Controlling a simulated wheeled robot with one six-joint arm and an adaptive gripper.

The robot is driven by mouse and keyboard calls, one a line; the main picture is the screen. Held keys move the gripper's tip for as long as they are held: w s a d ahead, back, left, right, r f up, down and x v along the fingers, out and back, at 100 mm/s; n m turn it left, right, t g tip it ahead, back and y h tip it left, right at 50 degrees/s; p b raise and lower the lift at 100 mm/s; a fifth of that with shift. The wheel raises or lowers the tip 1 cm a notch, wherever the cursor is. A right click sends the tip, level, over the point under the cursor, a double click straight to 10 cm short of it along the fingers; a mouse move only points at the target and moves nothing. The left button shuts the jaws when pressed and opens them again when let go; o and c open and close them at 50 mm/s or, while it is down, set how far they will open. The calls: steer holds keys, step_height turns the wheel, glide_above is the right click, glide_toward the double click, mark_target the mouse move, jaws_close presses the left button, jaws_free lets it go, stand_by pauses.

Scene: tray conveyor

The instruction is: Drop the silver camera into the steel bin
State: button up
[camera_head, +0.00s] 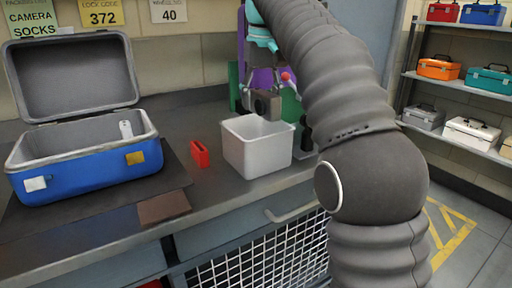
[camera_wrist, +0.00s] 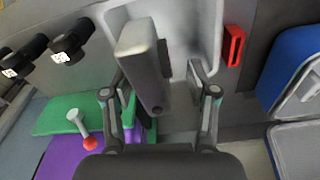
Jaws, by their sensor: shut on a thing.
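The silver camera (camera_head: 264,104) is held between the fingers of my gripper (camera_wrist: 157,72), which is shut on it. In the wrist view the camera (camera_wrist: 143,62) hangs tilted, overlapping the near part of the bin's opening. The steel bin (camera_head: 252,155) is a pale grey open box standing on the counter. In the head view the camera shows just above the bin's back rim; how far it is over the opening is hard to tell. The bin also shows at the top of the wrist view (camera_wrist: 212,30).
An open blue case (camera_head: 85,165) with a small white item inside stands on a dark mat at left. A red item (camera_head: 200,153) lies between case and bin. Green and purple pieces (camera_wrist: 70,150) and dark cylinders (camera_wrist: 70,40) are close to the gripper. Shelves (camera_head: 455,85) hold several toolboxes.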

mark_target(261, 112)
steer(key=shift+f, duration=1.9)
steer(key=o, duration=1.3)
steer(key=shift+o, duration=0.2)
